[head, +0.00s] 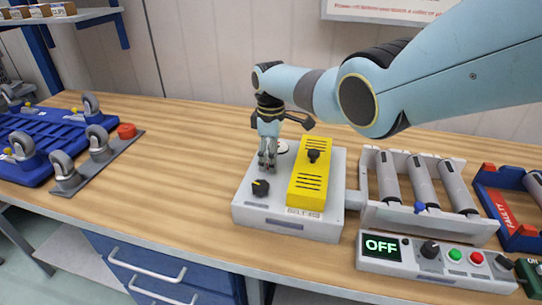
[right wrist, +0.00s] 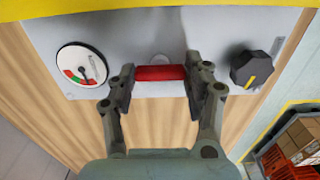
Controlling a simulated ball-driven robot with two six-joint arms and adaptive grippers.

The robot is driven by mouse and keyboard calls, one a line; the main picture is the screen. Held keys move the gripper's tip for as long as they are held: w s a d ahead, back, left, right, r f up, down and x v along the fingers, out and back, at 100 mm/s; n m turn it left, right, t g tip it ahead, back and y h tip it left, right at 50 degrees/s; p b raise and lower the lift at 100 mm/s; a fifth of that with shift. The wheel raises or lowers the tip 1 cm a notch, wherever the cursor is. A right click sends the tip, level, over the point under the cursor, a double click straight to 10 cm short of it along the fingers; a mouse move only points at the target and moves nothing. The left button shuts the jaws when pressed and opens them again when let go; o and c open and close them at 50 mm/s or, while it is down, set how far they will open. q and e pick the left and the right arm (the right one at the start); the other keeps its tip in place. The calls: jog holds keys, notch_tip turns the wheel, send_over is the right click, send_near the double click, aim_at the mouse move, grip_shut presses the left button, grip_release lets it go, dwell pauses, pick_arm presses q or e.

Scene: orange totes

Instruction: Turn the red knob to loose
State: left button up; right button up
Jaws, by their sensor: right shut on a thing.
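The red knob (right wrist: 160,73) shows in the right wrist view as a red bar lying level across the picture on the grey box face. My right gripper (right wrist: 160,90) is shut on it, with one finger at each end of the bar. In the head view my right gripper (head: 268,164) points down onto the grey box (head: 290,228), and it hides the red knob there. A round white gauge (right wrist: 82,63) with a coloured scale and a needle is beside the knob. My left gripper is out of view.
A black knob with a yellow mark (right wrist: 250,68) sits close to my right fingers. A yellow cover (head: 309,185) stands on the box. Rollers (head: 422,180) and a control panel reading OFF (head: 381,245) are to the right.

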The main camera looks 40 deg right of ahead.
jog(key=shift+w, duration=0.1)
dwell(0.4)
jog(key=o, duration=1.2)
notch_tip(320, 180, up, 12)
